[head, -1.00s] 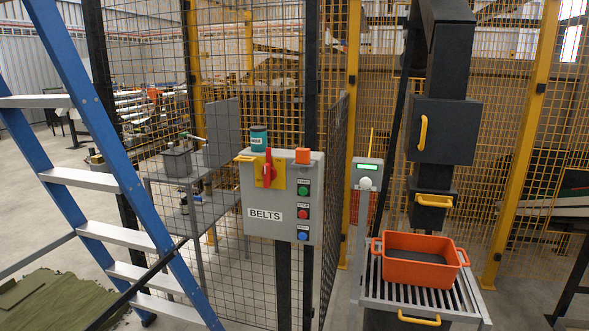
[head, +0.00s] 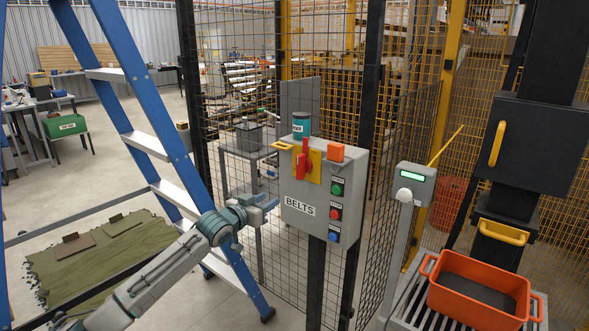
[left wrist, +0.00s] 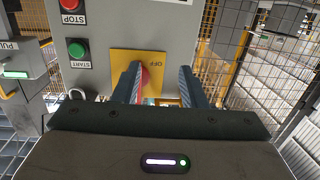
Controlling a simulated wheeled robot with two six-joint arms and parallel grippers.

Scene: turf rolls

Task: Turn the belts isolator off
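The grey BELTS box (head: 312,225) stands on a dark post at the mesh fence. Its isolator is a red handle (head: 301,165) on a yellow plate (head: 314,158), and the handle stands roughly upright. My left gripper (head: 268,204) is at the box's left, below the handle's level, and appears apart from it. In the left wrist view, which is upside down, the open fingers (left wrist: 160,75) frame the yellow plate marked OFF (left wrist: 124,58) and the red handle (left wrist: 146,77), whose lower parts are hidden. No contact is visible. My right gripper is out of view.
Green, red and blue buttons (head: 335,212) run down the box's right side. A blue ladder (head: 150,110) stands close behind my left arm. An orange crate (head: 478,300) sits at right.

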